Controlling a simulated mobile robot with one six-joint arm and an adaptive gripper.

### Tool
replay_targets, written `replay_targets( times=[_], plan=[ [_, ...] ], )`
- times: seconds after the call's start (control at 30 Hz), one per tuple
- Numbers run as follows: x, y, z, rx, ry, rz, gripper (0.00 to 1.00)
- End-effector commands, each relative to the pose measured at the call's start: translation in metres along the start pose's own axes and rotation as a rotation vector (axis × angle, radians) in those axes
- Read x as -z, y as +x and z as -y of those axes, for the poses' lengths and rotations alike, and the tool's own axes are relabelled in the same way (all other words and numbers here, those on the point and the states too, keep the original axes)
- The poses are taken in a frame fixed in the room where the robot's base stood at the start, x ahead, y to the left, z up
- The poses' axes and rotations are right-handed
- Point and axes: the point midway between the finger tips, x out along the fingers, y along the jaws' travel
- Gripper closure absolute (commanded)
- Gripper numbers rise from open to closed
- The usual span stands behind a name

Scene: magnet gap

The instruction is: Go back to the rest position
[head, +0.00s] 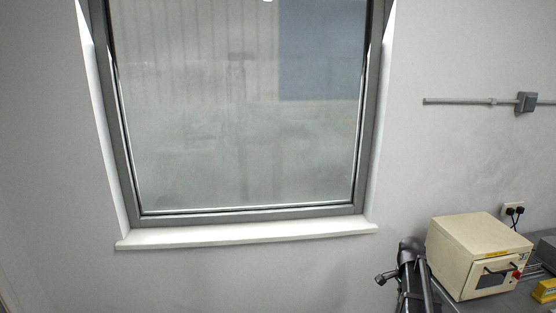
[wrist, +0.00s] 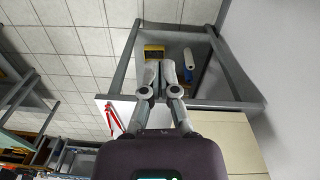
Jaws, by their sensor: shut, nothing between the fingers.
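My gripper (wrist: 161,68) shows in the wrist view with its two grey fingers together and nothing between them. In the head view a dark part of my arm (head: 409,272) stands upright at the lower right, just left of a beige box-shaped device (head: 477,250). I cannot make out the fingers in the head view. The rest position itself is not marked in either view.
The beige device sits on a grey bench (head: 517,300), with a yellow item (head: 545,290) at its right. A window (head: 240,110) with a white sill (head: 245,235) fills the middle. The wrist view shows the shelf frame (wrist: 213,104) around the fingers and a white roll (wrist: 187,59).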

Motion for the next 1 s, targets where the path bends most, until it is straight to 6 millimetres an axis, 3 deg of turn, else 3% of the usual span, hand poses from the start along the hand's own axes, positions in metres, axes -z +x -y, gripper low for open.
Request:
replay_targets(
  times=[0.03,0.2,0.6,0.8,1.0],
  plan=[
    [-0.026,0.005,-0.005,0.002,-0.088,0.000,1.00],
    [-0.090,0.013,-0.011,0.007,-0.384,-0.001,1.00],
    [-0.224,0.031,-0.049,0.018,-1.067,-0.006,1.00],
    [-0.261,0.036,-0.065,0.023,-1.293,-0.009,1.00],
    [-0.271,0.037,-0.070,0.024,-1.365,-0.009,1.00]
  ],
)
